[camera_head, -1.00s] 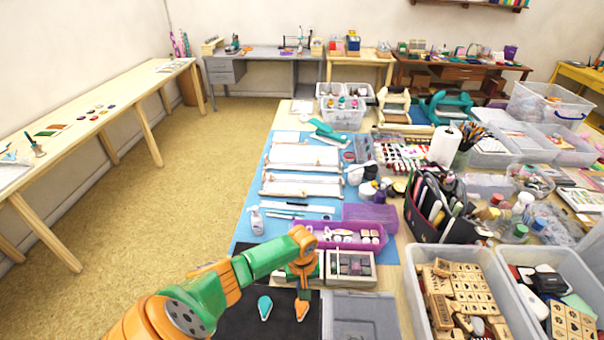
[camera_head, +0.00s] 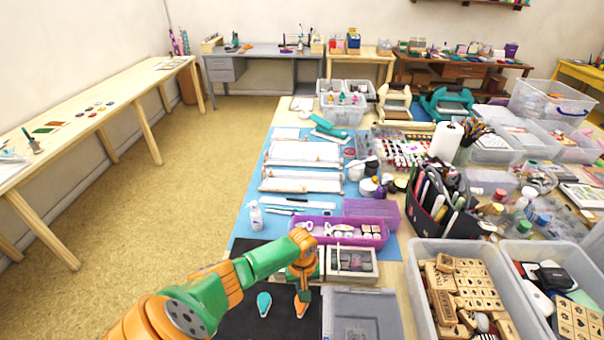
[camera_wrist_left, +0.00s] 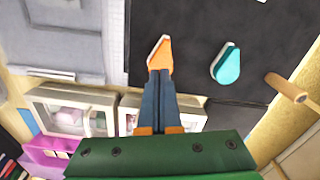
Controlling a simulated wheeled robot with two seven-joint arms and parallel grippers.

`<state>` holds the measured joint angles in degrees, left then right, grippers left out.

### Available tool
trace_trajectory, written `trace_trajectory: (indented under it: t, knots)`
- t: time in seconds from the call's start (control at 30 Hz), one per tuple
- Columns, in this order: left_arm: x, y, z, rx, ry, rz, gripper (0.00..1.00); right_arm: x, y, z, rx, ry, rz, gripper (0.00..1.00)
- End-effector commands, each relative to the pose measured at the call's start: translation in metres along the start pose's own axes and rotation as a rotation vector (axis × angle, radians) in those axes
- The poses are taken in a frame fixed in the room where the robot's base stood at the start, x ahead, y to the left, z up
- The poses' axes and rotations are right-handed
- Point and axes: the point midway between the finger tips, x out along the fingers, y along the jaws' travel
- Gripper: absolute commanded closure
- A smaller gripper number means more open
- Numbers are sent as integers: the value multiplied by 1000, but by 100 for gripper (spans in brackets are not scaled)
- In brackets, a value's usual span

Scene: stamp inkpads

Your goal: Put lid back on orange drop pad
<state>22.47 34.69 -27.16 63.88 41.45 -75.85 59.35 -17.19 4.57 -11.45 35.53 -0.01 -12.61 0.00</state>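An orange drop-shaped piece (camera_head: 301,309) shows at the fingertips of my left gripper (camera_head: 303,293), over the black mat (camera_head: 242,318). In the left wrist view, the orange drop (camera_wrist_left: 160,50) sits at the ends of the two dark fingers (camera_wrist_left: 159,80), which hide its near end. A pale edge shows along its left side. The fingers are close together and look shut on it. Only one orange drop is visible, so I cannot tell lid from pad or how they fit. My right gripper is not in view.
A teal drop pad (camera_head: 264,304) lies on the mat to the left, also seen in the wrist view (camera_wrist_left: 226,65). A grey lidded box (camera_head: 362,318) is to the right. White-framed boxes (camera_head: 352,265) and a purple tray (camera_head: 345,230) stand behind.

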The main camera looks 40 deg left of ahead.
Motion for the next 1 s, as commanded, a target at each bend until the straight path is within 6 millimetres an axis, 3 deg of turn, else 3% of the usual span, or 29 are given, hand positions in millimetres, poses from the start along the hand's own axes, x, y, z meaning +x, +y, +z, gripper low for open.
trace_trajectory:
  t: [0.8,1.0]
  knots:
    - [26,0,0,0,0,1,100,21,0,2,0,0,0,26]
    - [25,0,0,0,0,1,100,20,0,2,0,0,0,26]
